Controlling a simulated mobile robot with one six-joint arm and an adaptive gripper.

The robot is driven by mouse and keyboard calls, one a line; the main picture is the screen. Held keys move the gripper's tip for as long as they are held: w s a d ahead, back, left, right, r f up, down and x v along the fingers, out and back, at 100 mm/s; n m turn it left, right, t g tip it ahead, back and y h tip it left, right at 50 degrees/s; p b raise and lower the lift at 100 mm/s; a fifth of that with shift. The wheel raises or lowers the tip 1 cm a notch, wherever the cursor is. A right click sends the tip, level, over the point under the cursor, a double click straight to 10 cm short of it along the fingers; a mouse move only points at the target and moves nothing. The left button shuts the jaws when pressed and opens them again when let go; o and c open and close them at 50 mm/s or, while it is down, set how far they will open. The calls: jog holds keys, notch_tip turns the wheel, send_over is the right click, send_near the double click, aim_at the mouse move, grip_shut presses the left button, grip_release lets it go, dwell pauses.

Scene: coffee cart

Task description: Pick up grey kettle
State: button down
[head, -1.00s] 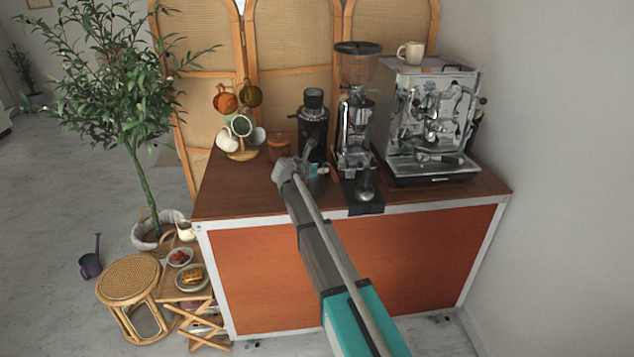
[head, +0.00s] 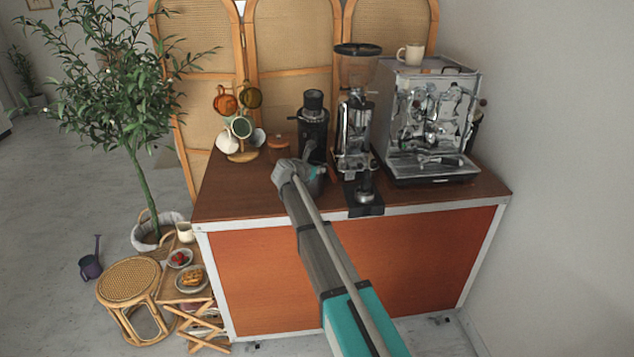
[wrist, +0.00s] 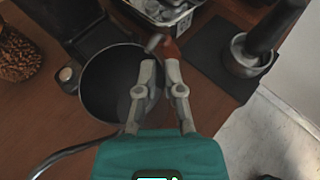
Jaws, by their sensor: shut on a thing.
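The grey kettle shows in the wrist view as a round, dark, open vessel (wrist: 108,90), with a thin curved spout at lower left. My gripper (wrist: 160,62) is shut on this handle, to the right of the kettle's opening. In the head view my gripper (head: 318,172) is over the cart top and hides most of the kettle (head: 317,187). I cannot tell whether the kettle's base touches the cart top.
The black grinder (head: 313,130) stands close behind the kettle. A taller grinder (head: 357,125) and the espresso machine (head: 432,125) stand to the right. The left front of the cart top (head: 235,195) is clear.

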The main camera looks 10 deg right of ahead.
jog(key=shift+r, duration=0.25)
jog(key=s+a+r+p, duration=0.2)
jog(key=s+r+p, duration=0.4)
jog(key=s+a+r+p, duration=0.2)
jog(key=s+r+p, duration=0.4)
jog(key=s+p, duration=0.1)
jog(key=shift+s+a+r, duration=0.15)
jog(key=shift+a+r, duration=0.1)
dwell(0.4)
